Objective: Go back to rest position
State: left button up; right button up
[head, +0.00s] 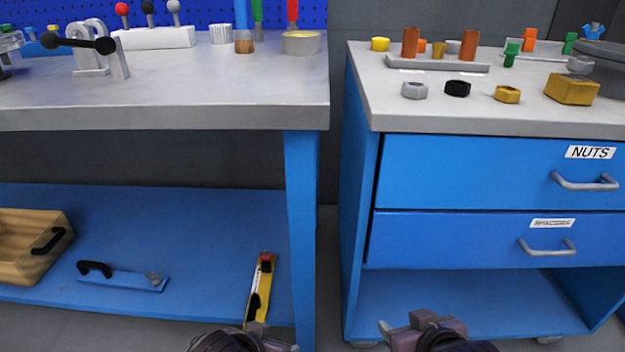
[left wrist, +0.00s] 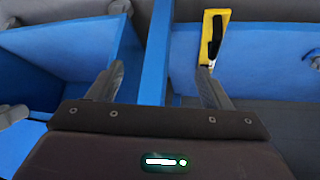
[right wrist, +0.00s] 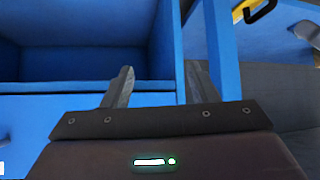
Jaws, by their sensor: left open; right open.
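My right gripper (head: 408,325) is at the bottom of the head view, in front of the blue drawer cabinet's open lower bay. In the right wrist view its two fingers (right wrist: 160,88) are apart with nothing between them. My left gripper (head: 262,330) is at the bottom of the head view, by the workbench's blue leg. In the left wrist view its fingers (left wrist: 160,85) are apart and empty, with the blue leg showing beyond them. Both grippers are low, below the tabletops, and apart from each other.
The workbench (head: 200,100) stands left, its blue lower shelf (head: 210,215) holding a yellow level (head: 251,300), a blue handled plate (head: 130,281) and a wooden box (head: 30,235). The drawer cabinet (head: 440,170) stands right, with nuts on top. A narrow gap separates them.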

pick_arm(q)
jog(key=s+a+f+n+g+y, duration=0.1)
jog(key=s+a+f+g+y, duration=0.15)
jog(key=s+a, duration=0.85)
notch_tip(320, 180, down, 5)
jog(key=w+g+p, duration=0.2)
jog(key=p, duration=1.9)
pick_arm(e)
jog(key=s+d+f+g+h, duration=0.1)
jog(key=s+d+f+g, duration=0.2)
jog(key=s+f+g, duration=0.65)
pick_arm(q)
jog(key=s+a+p, duration=0.2)
jog(key=s+p, duration=0.8)
jog(key=p, duration=0.1)
jog(key=s+a+r+g+p, duration=0.1)
jog(key=s+a+p, duration=0.1)
jog(key=s+p, duration=0.9)
jog(key=shift+s+r+p, duration=0.25)
jog(key=shift+p, duration=0.55)
pick_arm(e)
jog(key=s+d+f, duration=0.1)
jog(key=s+d, duration=0.1)
jog(key=s, duration=0.9)
jog(key=s+d+f+t, duration=0.1)
jog(key=s+d, duration=0.1)
jog(key=s, duration=0.8)
jog(key=shift+s+h, duration=0.3)
jog(key=shift+s, duration=0.05)
